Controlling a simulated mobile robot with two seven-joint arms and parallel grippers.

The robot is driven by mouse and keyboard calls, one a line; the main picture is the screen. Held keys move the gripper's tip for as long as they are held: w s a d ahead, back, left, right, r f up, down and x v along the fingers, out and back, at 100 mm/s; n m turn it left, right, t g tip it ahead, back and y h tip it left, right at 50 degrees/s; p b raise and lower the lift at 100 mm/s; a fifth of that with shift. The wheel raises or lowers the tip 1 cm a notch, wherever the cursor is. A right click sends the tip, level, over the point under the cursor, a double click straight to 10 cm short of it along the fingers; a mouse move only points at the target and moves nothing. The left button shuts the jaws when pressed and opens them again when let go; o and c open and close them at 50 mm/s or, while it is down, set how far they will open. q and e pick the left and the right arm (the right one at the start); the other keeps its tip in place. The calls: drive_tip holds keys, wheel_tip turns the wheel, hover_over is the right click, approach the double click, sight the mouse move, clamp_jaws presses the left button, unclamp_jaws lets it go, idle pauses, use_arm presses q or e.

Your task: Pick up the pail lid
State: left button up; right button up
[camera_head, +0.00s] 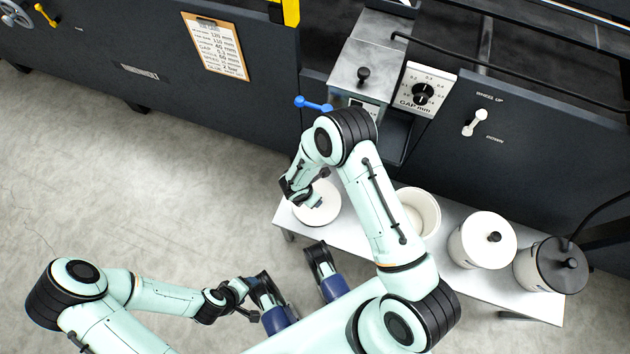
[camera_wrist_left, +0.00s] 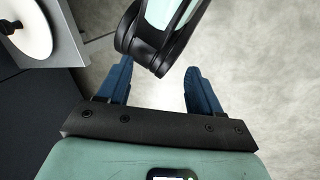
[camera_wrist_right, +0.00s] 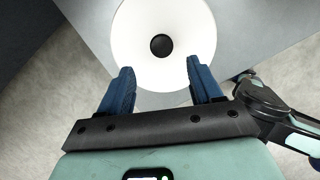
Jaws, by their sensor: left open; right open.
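The pail lid (camera_head: 318,212) is a flat white disc lying at the left end of a light bench. In the right wrist view the lid (camera_wrist_right: 135,30) shows nearly whole, with a round black knob (camera_wrist_right: 161,44) at its centre. My right gripper (camera_head: 318,187) is open and empty over the lid. In the right wrist view its fingers (camera_wrist_right: 160,78) overlap the lid's near part, with the knob between and beyond the tips. In the head view it hides the knob. My left gripper (camera_head: 252,300) is open and empty, low and left of the bench. The lid (camera_wrist_left: 38,30) shows partly in the left wrist view.
On the bench (camera_head: 360,240), right of the lid, stand an open white pail (camera_head: 424,208), a lidded white pail (camera_head: 482,240) and a dark lidded pot (camera_head: 550,266). The dark machine (camera_head: 530,160) stands behind, with a blue handle (camera_head: 312,103). Floor at left is clear.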

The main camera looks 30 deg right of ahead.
sight(331, 206)
drive_tip(key=shift+x, duration=1.2)
drive_tip(key=b+x, duration=0.1)
drive_tip(key=x, duration=0.4)
drive_tip(key=shift+d+b, duration=0.35)
drive_tip(key=shift+d, duration=0.1)
use_arm(q)
drive_tip(key=shift+t, duration=0.4)
drive_tip(key=w, duration=0.1)
drive_tip(key=w+a+f, duration=0.1)
drive_tip(key=w+f, duration=0.1)
drive_tip(key=shift+a+f, duration=0.1)
drive_tip(key=shift+a, duration=0.15)
use_arm(e)
drive_tip(key=shift+r, duration=0.1)
drive_tip(key=shift+c, duration=0.3)
clamp_jaws()
